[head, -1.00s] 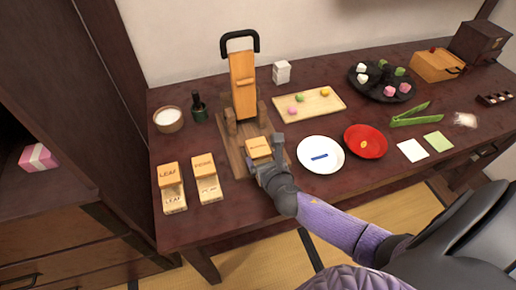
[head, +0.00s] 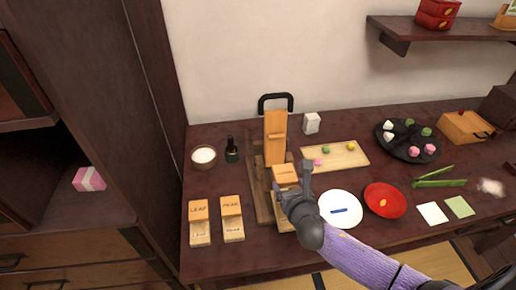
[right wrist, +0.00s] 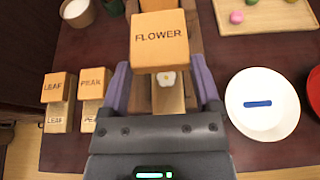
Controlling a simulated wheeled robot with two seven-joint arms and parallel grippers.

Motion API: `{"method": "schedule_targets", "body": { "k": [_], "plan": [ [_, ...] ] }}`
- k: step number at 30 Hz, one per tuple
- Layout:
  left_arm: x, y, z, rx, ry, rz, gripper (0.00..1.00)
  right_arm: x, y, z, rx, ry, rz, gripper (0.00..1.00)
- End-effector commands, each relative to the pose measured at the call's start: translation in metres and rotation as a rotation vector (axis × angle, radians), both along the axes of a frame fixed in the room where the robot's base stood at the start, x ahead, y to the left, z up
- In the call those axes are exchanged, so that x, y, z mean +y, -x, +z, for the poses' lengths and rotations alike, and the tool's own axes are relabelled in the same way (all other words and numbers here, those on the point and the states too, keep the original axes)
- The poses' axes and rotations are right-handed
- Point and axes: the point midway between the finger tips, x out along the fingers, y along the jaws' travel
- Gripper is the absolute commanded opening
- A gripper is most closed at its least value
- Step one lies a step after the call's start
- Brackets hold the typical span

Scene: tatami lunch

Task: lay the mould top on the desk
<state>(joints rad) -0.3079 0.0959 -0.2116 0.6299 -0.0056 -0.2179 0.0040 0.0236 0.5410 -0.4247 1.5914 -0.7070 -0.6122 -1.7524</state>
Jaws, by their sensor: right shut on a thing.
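The mould top (head: 286,174), a light wooden block, is held in my right gripper (head: 291,190). In the right wrist view this block (right wrist: 158,45) reads FLOWER and sits between the two purple fingers of the gripper (right wrist: 162,85). Below it a wooden mould base (right wrist: 166,98) shows a white flower-shaped sweet with a yellow centre (right wrist: 167,78). The top is apart from the base, above it. The dark desk (head: 260,237) lies underneath. My left gripper is not in view.
A wooden press (head: 275,140) with a black handle stands behind my gripper. A white plate (head: 325,212) and a red plate (head: 384,201) are on the right. The front left of the desk has bare room.

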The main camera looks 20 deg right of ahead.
Motion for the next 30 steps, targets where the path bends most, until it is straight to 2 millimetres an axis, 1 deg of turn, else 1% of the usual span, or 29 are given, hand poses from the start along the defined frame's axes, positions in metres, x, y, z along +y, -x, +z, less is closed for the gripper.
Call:
{"method": "schedule_targets", "body": {
  "k": [2,5,8,9,11,12,14,15,18,20,22,25,26,28,29,30],
  "plan": [
    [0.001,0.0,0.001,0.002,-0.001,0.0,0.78,0.003,-0.001,0.005,-0.001,0.0,-0.001,0.15],
    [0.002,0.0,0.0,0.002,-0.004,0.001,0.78,0.021,-0.003,0.022,-0.005,-0.005,-0.013,0.15],
    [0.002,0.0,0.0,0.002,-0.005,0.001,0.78,0.052,-0.002,0.061,-0.009,-0.013,-0.054,0.15],
    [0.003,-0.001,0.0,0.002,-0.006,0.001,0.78,0.065,0.002,0.079,-0.007,-0.014,-0.077,0.15],
    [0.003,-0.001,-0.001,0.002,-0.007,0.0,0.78,0.08,0.011,0.107,-0.009,-0.017,-0.118,0.15],
    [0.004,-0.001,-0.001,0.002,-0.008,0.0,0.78,0.089,0.02,0.124,-0.008,-0.016,-0.147,0.15],
    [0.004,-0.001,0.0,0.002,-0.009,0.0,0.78,0.098,0.035,0.149,-0.007,-0.016,-0.188,0.15],
    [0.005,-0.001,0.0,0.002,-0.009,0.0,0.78,0.102,0.046,0.162,-0.007,-0.014,-0.212,0.15],
    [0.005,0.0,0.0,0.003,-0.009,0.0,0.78,0.107,0.069,0.182,-0.002,-0.006,-0.248,0.15],
    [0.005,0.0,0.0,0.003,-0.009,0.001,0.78,0.107,0.077,0.186,0.0,-0.003,-0.259,0.15],
    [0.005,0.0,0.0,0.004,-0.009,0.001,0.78,0.107,0.08,0.188,0.001,0.0,-0.262,0.15],
    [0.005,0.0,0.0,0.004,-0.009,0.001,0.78,0.106,0.075,0.185,0.002,0.002,-0.261,0.15],
    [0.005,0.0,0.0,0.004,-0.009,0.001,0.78,0.105,0.071,0.181,0.003,0.004,-0.258,0.15],
    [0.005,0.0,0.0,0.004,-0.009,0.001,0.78,0.1,0.054,0.166,0.006,0.009,-0.238,0.15],
    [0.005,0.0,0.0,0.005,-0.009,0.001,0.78,0.097,0.045,0.156,0.007,0.01,-0.225,0.15],
    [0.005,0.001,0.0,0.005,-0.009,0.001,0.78,0.091,0.034,0.141,0.008,0.012,-0.199,0.15]
  ]
}}
